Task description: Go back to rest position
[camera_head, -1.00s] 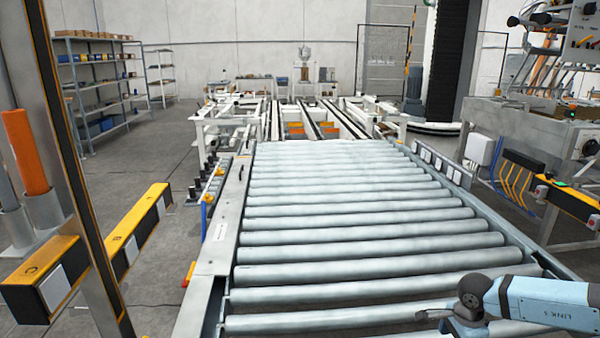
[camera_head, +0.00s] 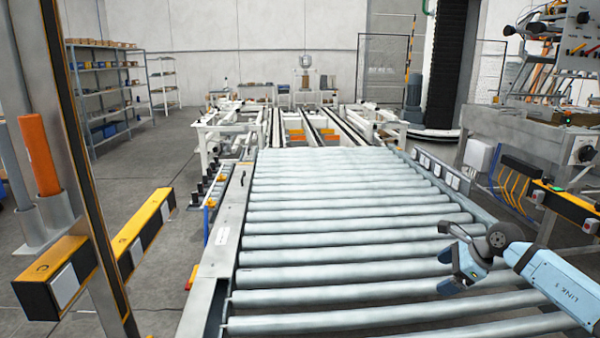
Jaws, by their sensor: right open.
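My right gripper (camera_head: 451,272) is over the right side of the roller conveyor, at the end of my light blue arm (camera_head: 555,285) that comes in from the lower right. My left gripper and left arm are not in the picture.
The roller conveyor (camera_head: 335,212) runs away from me and is empty. A yellow-black sensor bar (camera_head: 139,232) and a post (camera_head: 75,150) stand at left. A machine bench with cables (camera_head: 527,140) stands at right. Shelves (camera_head: 103,90) are at the back left.

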